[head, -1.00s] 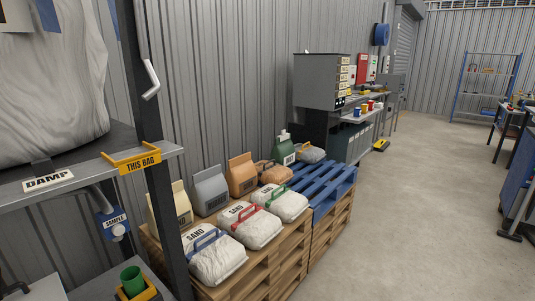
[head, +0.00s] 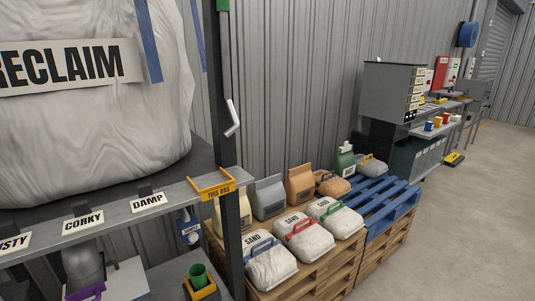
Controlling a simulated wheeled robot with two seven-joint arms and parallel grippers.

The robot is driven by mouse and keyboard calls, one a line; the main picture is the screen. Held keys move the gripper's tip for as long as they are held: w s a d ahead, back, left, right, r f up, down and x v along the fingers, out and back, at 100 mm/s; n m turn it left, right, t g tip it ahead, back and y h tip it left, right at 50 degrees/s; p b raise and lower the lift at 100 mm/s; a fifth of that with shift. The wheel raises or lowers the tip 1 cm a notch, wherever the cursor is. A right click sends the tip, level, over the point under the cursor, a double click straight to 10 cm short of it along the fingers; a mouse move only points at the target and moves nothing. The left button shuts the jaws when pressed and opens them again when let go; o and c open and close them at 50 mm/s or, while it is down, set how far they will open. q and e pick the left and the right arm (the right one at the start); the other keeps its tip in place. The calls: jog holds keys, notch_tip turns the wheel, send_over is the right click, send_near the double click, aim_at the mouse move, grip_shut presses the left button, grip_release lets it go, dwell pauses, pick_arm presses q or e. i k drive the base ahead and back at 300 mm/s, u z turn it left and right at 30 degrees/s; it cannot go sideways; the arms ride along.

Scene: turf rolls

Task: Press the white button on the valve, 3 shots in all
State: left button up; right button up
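The blue valve marked SAMPLE (head: 188,226) hangs below the grey shelf, left of the dark upright post. A small pale knob at its lower end (head: 193,238) may be the white button, but it is too small here to be sure. A green cup (head: 198,275) stands upright in a yellow and black holder (head: 203,291) below the valve. Neither of my grippers is in view.
A large white RECLAIM bag (head: 95,140) rests on the shelf with labels DUSTY, CORKY and DAMP (head: 148,202). A yellow THIS BAG bracket (head: 216,190) sits at its right end. Sand bags (head: 270,263) lie on a wooden pallet (head: 330,275).

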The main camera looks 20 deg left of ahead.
aim_at(193, 236)
jog(key=u, duration=1.75)
